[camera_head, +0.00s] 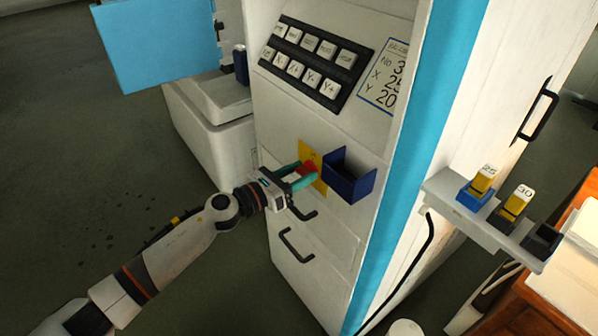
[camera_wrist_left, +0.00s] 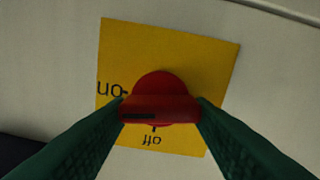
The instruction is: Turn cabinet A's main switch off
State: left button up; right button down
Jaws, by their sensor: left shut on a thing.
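The red main switch (camera_head: 309,168) sits on a yellow plate (camera_head: 306,152) on the white cabinet's front. In the left wrist view, the switch's red handle (camera_wrist_left: 160,109) lies roughly level across the yellow plate (camera_wrist_left: 185,52). The plate reads "on" at the left and "off" below, both upside down in this view. A dark mark on the handle's left end lies towards "on". My left gripper (camera_head: 300,177) is shut on the handle, with its green fingers (camera_wrist_left: 160,122) at the handle's two ends. My right gripper is not in view.
An open dark blue holder (camera_head: 350,178) sticks out just right of the switch. A button panel (camera_head: 311,62) is above, and black drawer handles (camera_head: 297,246) are below. A side shelf (camera_head: 470,210) carries yellow-topped blocks marked 25 and 30.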

pick_arm(q)
jog(key=n+p, duration=0.1)
jog(key=n, duration=0.2)
jog(key=shift+w+n, duration=0.1)
jog(key=shift+n, duration=0.3)
jog(key=n+p, duration=0.2)
jog(key=n, duration=0.2)
jog(key=shift+a+n, duration=0.1)
jog(key=shift+n, duration=0.2)
jog(key=n+p, duration=0.2)
jog(key=n, duration=0.3)
jog(key=shift+w+f, duration=0.1)
jog(key=shift+f+n+p, duration=0.1)
jog(key=shift+n+p, duration=0.45)
jog(key=shift+n, duration=0.45)
jog(key=shift+o, duration=0.2)
jog(key=shift+f+n, duration=0.1)
jog(key=shift+n, duration=0.3)
jog(key=shift+c, duration=0.2)
jog(key=o, duration=1)
